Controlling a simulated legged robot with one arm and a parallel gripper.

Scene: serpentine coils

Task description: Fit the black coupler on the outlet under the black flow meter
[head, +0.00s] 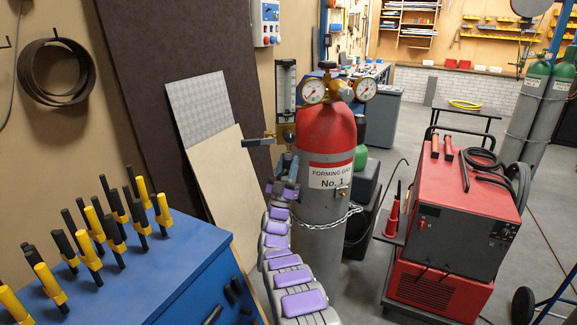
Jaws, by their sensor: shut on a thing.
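The black flow meter (286,88) stands upright, left of the two round gauges on the red-topped gas cylinder (326,125). Brass fittings (285,134) show under its tube, with a dark lever-like part reaching out to the left. My gripper (284,172) is just below these fittings, close beside the cylinder's left side. It is shut on a small dark piece that appears to be the black coupler; my fingers hide most of it. The outlet is hard to make out, and I cannot tell whether the piece touches it.
A chain (325,220) loops around the cylinder. A blue bench (150,270) with several yellow-and-black clamps stands at the left. Boards lean on the wall behind my arm. A red welding machine (455,205) stands at the right, with open floor beyond.

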